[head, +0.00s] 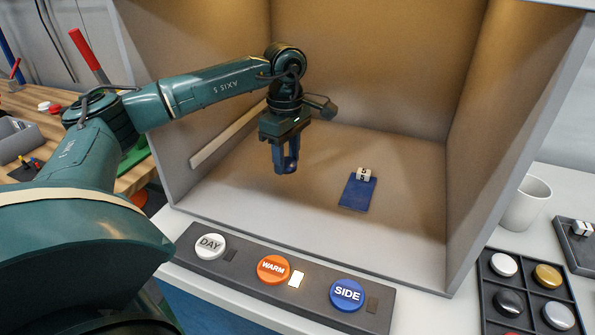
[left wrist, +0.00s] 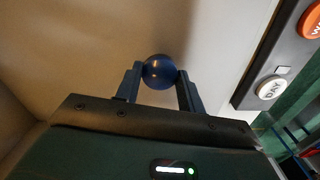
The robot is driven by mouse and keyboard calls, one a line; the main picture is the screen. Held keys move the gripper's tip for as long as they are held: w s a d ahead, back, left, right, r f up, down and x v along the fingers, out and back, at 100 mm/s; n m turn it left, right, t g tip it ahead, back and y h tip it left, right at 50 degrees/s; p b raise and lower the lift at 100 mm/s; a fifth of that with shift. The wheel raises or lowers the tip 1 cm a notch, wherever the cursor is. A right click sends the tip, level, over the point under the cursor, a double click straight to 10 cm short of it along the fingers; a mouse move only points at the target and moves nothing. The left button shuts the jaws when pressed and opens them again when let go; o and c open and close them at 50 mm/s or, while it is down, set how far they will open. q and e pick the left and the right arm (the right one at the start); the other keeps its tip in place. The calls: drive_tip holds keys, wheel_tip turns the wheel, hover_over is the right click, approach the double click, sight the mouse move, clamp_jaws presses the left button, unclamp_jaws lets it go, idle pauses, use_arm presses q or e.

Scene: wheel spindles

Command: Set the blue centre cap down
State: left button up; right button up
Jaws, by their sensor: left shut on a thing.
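My left gripper (head: 285,168) hangs inside the light booth, left of its middle and above the floor, fingers pointing down. In the left wrist view the left gripper (left wrist: 158,90) is shut on the round, glossy blue centre cap (left wrist: 159,71), which sits between the fingertips. In the head view the fingers largely hide the cap. A flat dark blue plate (head: 356,194) lies on the booth floor to the right of the gripper, with a small white numbered block (head: 364,174) at its far end. My right gripper is in neither view.
The booth's front panel carries DAY (head: 210,246), WARM (head: 273,269) and SIDE (head: 347,294) buttons; the lamp beside WARM is lit. At the right are a black tray (head: 527,293) of caps and a white mug (head: 526,204). The booth floor around the plate is bare.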

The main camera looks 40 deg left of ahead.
sight(288, 186)
use_arm(q)
drive_tip(key=shift+f, duration=2.45)
drive_tip(key=shift+f, duration=0.15)
drive_tip(key=o, duration=1)
drive_tip(key=shift+w, duration=0.1)
drive_tip(key=shift+c, duration=0.2)
wheel_tip(288, 186, up, 12)
drive_tip(key=shift+r, duration=0.2)
